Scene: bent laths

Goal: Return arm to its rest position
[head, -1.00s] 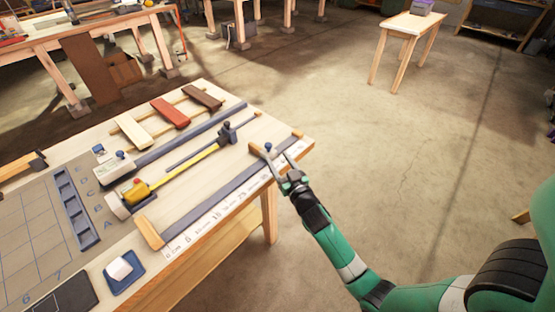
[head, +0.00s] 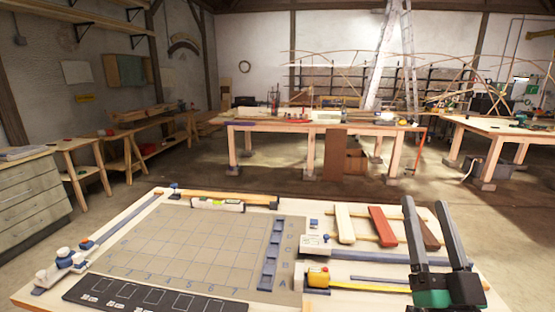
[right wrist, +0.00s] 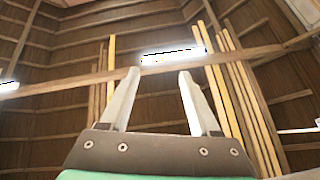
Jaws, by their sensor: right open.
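My right gripper (head: 430,228) stands upright over the right part of the workbench in the head view, its two dark fingers apart with nothing between them. It hides part of the dark brown lath block behind it. The right wrist view shows the same gripper (right wrist: 160,78) open and empty, pointing up toward the roof beams. My left gripper does not show in either view.
The workbench (head: 150,225) carries a gridded board (head: 190,245), a white block (head: 344,224), a red block (head: 382,226) and a yellow-bodied tool (head: 318,277). A long table (head: 300,127) stands behind. Open floor lies between them.

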